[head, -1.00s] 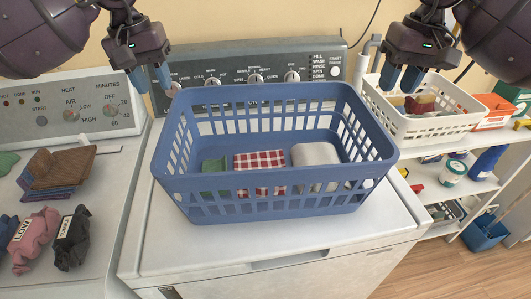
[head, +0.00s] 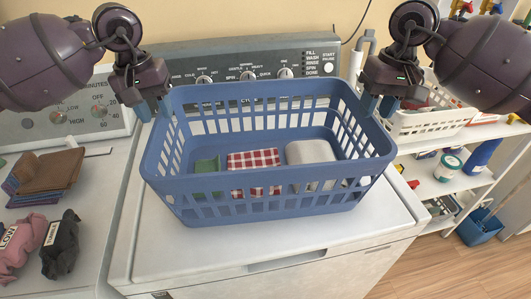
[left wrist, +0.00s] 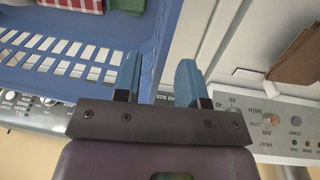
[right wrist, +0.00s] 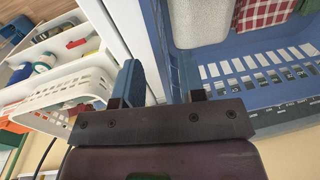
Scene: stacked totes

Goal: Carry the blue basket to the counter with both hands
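The blue basket (head: 200,182) stands upright on the white washer top (head: 160,240). It holds a green cloth (head: 207,166), a red-checked cloth (head: 253,159) and a pale folded cloth (head: 310,152). My left gripper (head: 154,111) is open at the basket's left wall; in the left wrist view its fingers (left wrist: 160,80) are apart on either side of the wall. My right gripper (head: 377,106) is open at the right wall; in the right wrist view its fingers (right wrist: 160,85) are apart with the wall between them. I cannot clearly pick out the counter.
The washer's control panel (head: 215,75) rises behind the basket. A dryer at the left carries folded brown cloths (head: 45,172) and dark and pink bundles (head: 60,245). A white basket (head: 430,125) and bottles stand on shelves at the right. Wooden floor is clear at lower right.

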